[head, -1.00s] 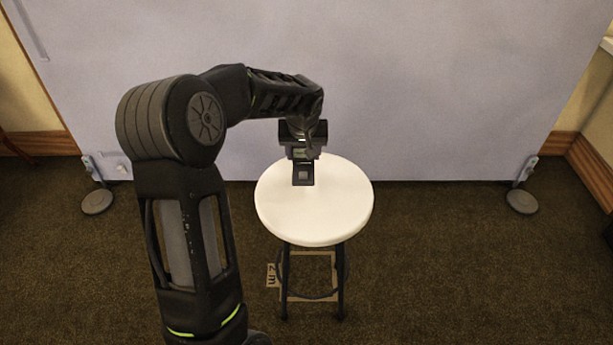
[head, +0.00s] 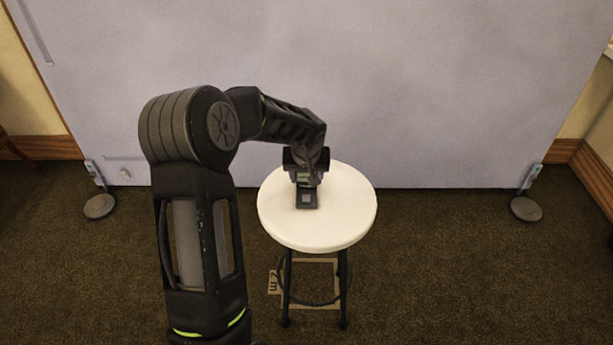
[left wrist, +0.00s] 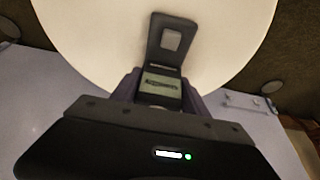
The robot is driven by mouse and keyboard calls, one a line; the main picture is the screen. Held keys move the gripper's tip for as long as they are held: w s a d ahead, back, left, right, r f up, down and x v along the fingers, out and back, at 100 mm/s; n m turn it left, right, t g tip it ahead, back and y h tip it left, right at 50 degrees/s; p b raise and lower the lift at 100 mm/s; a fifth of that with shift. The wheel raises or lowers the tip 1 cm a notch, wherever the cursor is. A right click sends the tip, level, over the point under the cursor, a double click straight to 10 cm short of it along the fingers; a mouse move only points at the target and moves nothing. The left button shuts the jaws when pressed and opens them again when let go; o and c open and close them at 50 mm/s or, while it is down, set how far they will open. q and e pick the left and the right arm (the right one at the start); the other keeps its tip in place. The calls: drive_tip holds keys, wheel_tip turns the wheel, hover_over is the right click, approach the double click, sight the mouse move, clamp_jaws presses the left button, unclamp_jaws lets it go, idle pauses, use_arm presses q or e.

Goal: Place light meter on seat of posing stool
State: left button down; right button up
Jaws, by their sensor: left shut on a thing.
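The light meter (head: 306,198) is a small dark device with a pale square button and a greenish display. It also shows in the left wrist view (left wrist: 165,65), extending over the white seat. The posing stool has a round white seat (head: 345,215) and dark legs. My left gripper (head: 304,178) is shut on the light meter at the left-centre part of the seat. The meter is at or just above the seat; I cannot tell whether it touches. Part of the meter is hidden between the fingers. My right gripper is in neither view.
A pale backdrop panel (head: 430,90) stands behind the stool on feet at left (head: 99,206) and right (head: 525,208). A tan marked frame (head: 275,282) lies on the dark carpet under the stool. The rest of the seat is clear.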

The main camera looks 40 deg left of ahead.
sight(306, 196)
use_arm(q)
drive_tip(key=shift+f+b, duration=0.15)
drive_tip(key=shift+b, duration=0.15)
drive_tip(key=c, duration=0.6)
unclamp_jaws()
drive_tip(key=shift+r+p, duration=0.35)
drive_tip(key=shift+p, duration=0.1)
drive_tip(key=p+v, duration=0.1)
drive_tip(key=v, duration=1)
drive_tip(key=shift+s+d+r, duration=0.15)
drive_tip(key=shift+d+r, duration=0.05)
drive_tip(key=shift+r, duration=0.1)
